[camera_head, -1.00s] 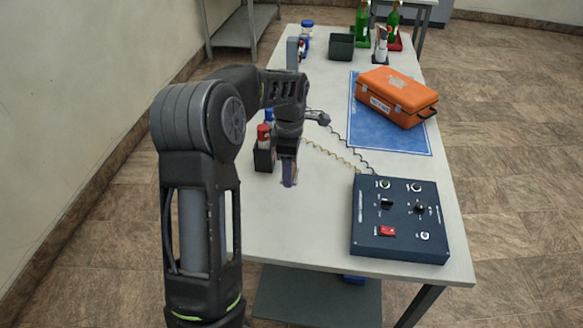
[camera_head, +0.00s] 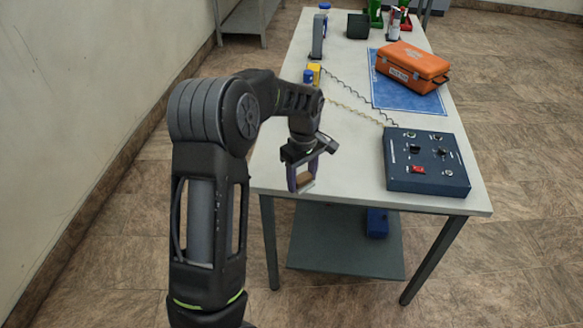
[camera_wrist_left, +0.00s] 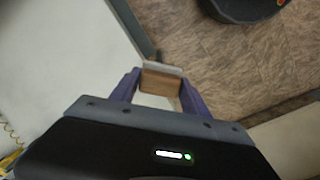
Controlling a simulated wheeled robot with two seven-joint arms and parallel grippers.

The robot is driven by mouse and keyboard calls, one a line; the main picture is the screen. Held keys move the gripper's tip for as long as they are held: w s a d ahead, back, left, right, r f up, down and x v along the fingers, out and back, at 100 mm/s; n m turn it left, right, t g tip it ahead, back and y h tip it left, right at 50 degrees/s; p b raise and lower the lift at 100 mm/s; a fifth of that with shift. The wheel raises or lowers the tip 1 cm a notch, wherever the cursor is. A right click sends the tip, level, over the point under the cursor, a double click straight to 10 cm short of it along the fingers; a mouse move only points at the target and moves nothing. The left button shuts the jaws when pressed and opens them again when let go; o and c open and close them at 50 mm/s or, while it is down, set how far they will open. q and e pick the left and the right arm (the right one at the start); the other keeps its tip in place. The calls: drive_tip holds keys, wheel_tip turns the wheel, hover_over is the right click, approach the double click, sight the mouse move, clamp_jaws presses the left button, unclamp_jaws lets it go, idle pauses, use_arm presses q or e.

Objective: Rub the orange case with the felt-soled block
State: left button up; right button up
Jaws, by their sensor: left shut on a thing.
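The orange case (camera_head: 411,66) lies closed on a blue mat (camera_head: 407,97) at the back right of the table in the head view. My left gripper (camera_head: 304,181) is over the table's near left edge, well apart from the case. It is shut on the felt-soled block (camera_head: 306,180), a small brown block between its purple fingers. In the left wrist view the block (camera_wrist_left: 160,84) shows between the fingertips, with a pale grey layer along its far side. My right gripper is not in view.
A dark control box (camera_head: 426,162) with knobs and a red switch stands on the table's right. Coiled wires run across the table (camera_head: 340,150). A dark bin (camera_head: 358,26) and bottles stand at the back. Floor is open around the table.

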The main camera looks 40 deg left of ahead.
use_arm(q)
drive_tip(key=s+d+f+m, duration=0.2)
drive_tip(key=d+f+m, duration=0.3)
drive_tip(key=d+m, duration=0.2)
drive_tip(key=s+d+f+m, duration=0.2)
drive_tip(key=d+f+m, duration=0.3)
drive_tip(key=d+m, duration=0.3)
drive_tip(key=d, duration=0.3)
drive_tip(key=shift+d+f, duration=0.15)
drive_tip(key=shift+f, duration=0.05)
drive_tip(key=shift+d, duration=0.1)
